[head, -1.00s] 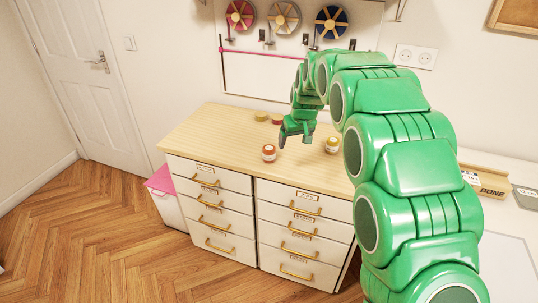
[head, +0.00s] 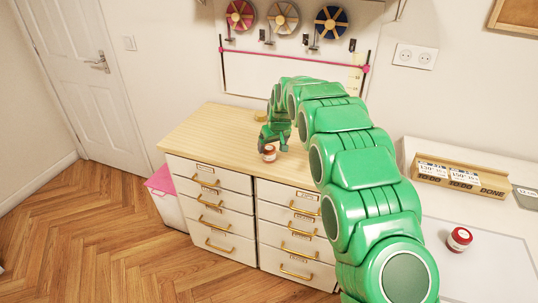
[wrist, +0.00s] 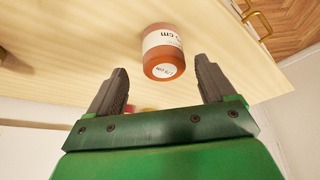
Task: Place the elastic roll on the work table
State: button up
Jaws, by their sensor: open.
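An orange-red elastic roll (head: 269,153) with a white label stands near the front edge of the wooden-topped drawer cabinet (head: 205,128). My gripper (head: 276,138) is open and empty, low over the top close to this roll. In the wrist view the roll (wrist: 163,45) lies just ahead of the open fingertips, between their lines; its label shows "cm". Another red roll with a white label (head: 459,238) stands on the white table (head: 440,213) at the right, apart from my gripper. Which roll the task means cannot be told.
A yellowish roll (head: 261,115) sits farther back on the cabinet top, by my arm. A cardboard box (head: 462,180) marked "TO-DO" and "DONE" stands at the white table's back. Spools (head: 331,22) hang on the wall. The cabinet top's left side is clear.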

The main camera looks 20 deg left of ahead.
aim_at(269, 148)
jog(key=shift+a+x, duration=0.15)
jog(key=shift+x, duration=1.1)
jog(key=shift+a+x, duration=0.15)
jog(key=shift+x, duration=1.15)
jog(key=shift+r, duration=0.15)
jog(key=c, duration=1.1)
jog(key=shift+r, duration=0.1)
